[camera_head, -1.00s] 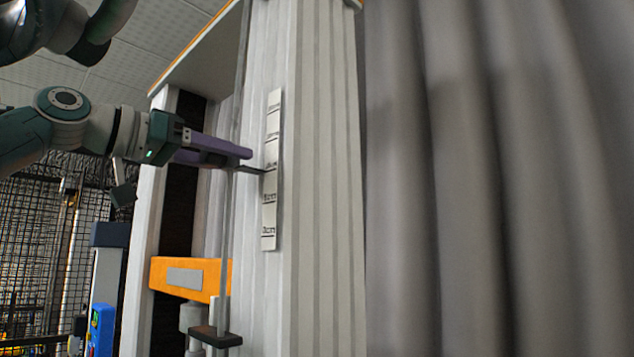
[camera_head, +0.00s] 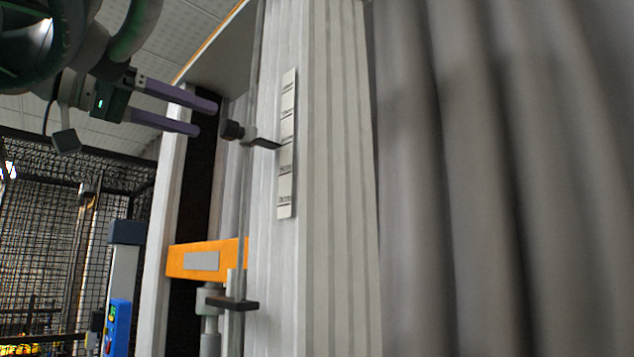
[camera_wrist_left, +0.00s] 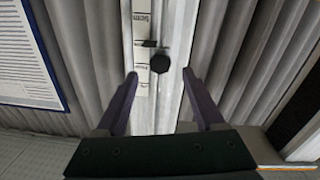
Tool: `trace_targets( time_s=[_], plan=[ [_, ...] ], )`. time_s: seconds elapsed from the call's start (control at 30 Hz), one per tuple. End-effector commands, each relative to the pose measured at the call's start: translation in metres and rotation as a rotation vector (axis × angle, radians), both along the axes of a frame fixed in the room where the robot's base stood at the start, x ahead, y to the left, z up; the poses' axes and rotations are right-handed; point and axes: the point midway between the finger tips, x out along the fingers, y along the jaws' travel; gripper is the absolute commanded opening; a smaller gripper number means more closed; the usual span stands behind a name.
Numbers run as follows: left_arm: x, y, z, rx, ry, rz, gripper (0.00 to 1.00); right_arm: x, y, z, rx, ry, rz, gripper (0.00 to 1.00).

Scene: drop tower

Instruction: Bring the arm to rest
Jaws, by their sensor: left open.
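My left gripper (camera_head: 207,117) is at the upper left of the head view, with its two purple fingers apart and nothing between them. A dark stop with a round knob (camera_head: 233,130) and a flat pointer sits on a thin vertical rod, just right of the fingertips and apart from them. Its pointer reaches across the label strip (camera_head: 287,150) on the grey column. In the left wrist view the knob (camera_wrist_left: 160,63) shows ahead, beyond the open fingers (camera_wrist_left: 160,80). My right gripper is not in view.
An orange crossbeam (camera_head: 207,259) with a grey plate spans the tower below. A dark lower stop (camera_head: 232,304) sits on the rod. A blue device (camera_head: 117,326) and a wire mesh fence (camera_head: 40,235) are at left. Grey curtain (camera_head: 500,180) fills the right.

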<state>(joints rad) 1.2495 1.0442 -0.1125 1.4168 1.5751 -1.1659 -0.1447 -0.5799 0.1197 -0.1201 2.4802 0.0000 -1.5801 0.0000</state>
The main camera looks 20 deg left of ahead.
Motion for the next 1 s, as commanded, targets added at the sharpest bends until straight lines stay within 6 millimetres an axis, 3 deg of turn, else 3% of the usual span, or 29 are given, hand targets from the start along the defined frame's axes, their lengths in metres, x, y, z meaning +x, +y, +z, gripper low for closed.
trace_targets(
  time_s=[0.2, 0.63, 0.73, 0.87, 0.97, 1.0],
  plan=[
    [-0.010, 0.004, 0.001, 0.000, -0.002, -0.002, 0.71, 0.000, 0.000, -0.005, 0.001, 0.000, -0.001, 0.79],
    [-0.009, 0.004, 0.001, 0.000, 0.000, -0.002, 0.71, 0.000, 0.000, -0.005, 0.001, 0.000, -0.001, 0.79],
    [-0.005, 0.000, -0.007, 0.010, 0.016, -0.003, 0.71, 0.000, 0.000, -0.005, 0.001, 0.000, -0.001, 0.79],
    [0.016, -0.019, -0.054, 0.074, 0.108, -0.008, 0.71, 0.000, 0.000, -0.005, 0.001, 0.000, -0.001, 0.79],
    [0.034, -0.044, -0.122, 0.160, 0.231, -0.020, 0.71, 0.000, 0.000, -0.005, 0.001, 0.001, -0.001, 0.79],
    [0.039, -0.055, -0.154, 0.200, 0.285, -0.024, 0.71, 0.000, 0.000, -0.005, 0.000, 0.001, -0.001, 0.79]
  ],
)
